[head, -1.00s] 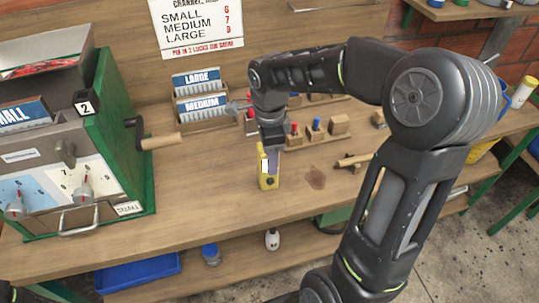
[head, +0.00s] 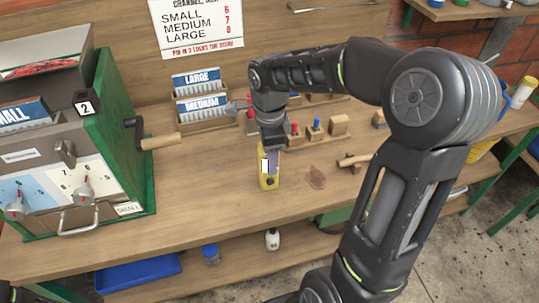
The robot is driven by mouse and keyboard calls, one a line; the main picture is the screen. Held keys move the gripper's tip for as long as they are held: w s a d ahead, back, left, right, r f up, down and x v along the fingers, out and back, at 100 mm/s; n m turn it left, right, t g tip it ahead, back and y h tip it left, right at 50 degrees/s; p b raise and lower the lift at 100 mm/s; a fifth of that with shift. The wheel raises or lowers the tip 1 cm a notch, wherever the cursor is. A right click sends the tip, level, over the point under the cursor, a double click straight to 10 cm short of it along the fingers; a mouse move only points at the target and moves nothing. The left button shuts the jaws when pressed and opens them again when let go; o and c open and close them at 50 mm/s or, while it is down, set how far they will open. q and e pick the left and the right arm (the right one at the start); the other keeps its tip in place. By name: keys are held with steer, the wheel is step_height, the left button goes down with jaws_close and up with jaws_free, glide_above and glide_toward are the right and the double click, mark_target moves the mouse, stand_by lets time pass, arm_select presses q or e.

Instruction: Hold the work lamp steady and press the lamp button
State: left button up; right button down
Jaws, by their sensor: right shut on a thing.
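The work lamp (head: 269,181) is a small yellow body with a white panel on its front. It stands about upright on the wooden bench, near the middle of the head view. A small dark round spot, perhaps the lamp button (head: 271,183), shows low on its front. My right gripper (head: 272,146) reaches down from above and is shut on the lamp's upper part. The fingers hide some of the lamp's top and back. My left gripper is not in view.
A green-sided machine (head: 120,130) with a wooden crank handle (head: 160,141) stands at left. Card boxes (head: 203,107), wooden blocks with red and blue pegs (head: 316,130) and a brown stain (head: 316,177) are on the bench. Bare bench lies left of the lamp. Bottles stand on the lower shelf.

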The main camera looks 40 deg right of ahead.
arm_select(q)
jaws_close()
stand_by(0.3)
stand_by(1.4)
